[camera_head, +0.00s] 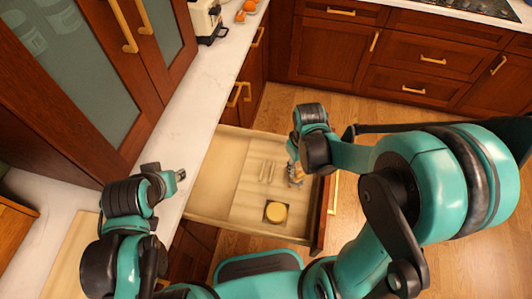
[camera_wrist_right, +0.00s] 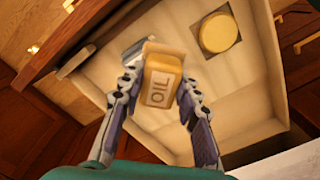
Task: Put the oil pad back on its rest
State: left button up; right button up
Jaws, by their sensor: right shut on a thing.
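The oil pad (camera_wrist_right: 160,86) is a tan block marked OIL, seen in the right wrist view. My right gripper (camera_wrist_right: 158,92) is shut on it, with a finger on each side, over the open drawer (camera_head: 226,172). In the head view my right gripper (camera_head: 296,174) is at the drawer's right part, and the pad is mostly hidden there. A blue-grey thing (camera_wrist_right: 131,47) shows partly behind the pad; I cannot tell whether it is the rest. My left gripper (camera_head: 180,175) is over the counter; its jaws are too small to read.
A round yellow thing (camera_head: 276,212) sits on a dark square in the drawer, also seen in the right wrist view (camera_wrist_right: 218,33). The white counter (camera_head: 195,110) borders the drawer's left side.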

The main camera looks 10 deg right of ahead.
jog(key=w+a+f+b, duration=0.1)
jog(key=w+a+f, duration=0.1)
jog(key=w+a+f+b, duration=0.1)
jog(key=w+a+f, duration=0.1)
jog(key=w+a, duration=0.1)
jog(key=w+a+f+b, duration=0.2)
jog(key=w+a+f, duration=0.1)
jog(key=shift+a, duration=0.2)
jog(key=shift+f+b, duration=0.85)
jog(key=shift+f, duration=1.05)
jog(key=shift+f, duration=0.15)
jog(key=o, duration=1.1)
